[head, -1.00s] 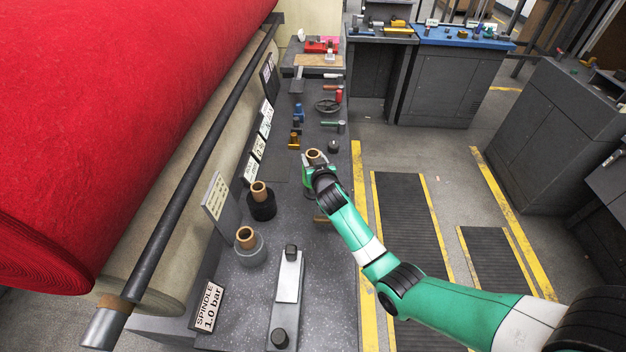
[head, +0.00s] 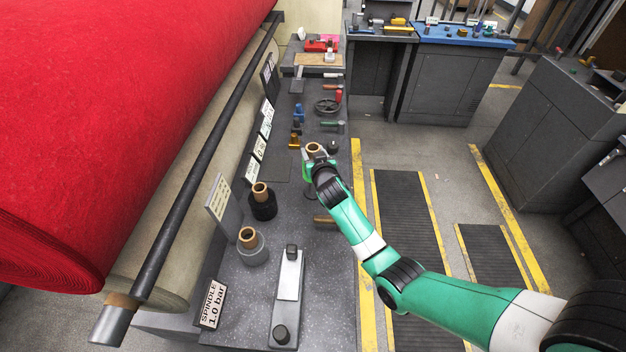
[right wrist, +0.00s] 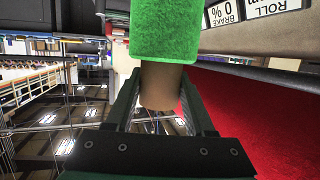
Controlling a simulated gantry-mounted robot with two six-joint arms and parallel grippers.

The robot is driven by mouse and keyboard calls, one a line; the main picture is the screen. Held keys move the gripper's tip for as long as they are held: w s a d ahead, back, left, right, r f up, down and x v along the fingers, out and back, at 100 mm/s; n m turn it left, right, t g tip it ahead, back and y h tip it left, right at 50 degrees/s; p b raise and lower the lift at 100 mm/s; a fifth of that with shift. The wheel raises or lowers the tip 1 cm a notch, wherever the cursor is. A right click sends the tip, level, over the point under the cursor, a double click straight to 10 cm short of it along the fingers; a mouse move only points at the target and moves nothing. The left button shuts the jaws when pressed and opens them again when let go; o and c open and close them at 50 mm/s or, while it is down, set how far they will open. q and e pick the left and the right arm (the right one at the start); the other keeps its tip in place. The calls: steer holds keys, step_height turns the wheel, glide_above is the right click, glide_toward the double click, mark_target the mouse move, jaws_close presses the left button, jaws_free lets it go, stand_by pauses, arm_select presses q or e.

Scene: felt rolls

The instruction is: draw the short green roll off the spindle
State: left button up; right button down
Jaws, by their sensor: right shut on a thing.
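The right gripper is shut on that core. The spindle under the roll is mostly hidden by my arm and the roll, so I cannot tell how much of it is still inside. My left gripper is out of view.
A black roll (head: 263,206) and a grey roll (head: 254,252) stand nearer on the bench (head: 238,290). A sign (head: 212,305) reads "SPINDLE 1.0 bar". A wooden block (head: 325,220) lies near the bench edge. The large red roll (head: 130,120) fills the left.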

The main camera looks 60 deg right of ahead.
steer(key=shift+r+p, duration=2.8)
steer(key=shift+r, duration=0.7)
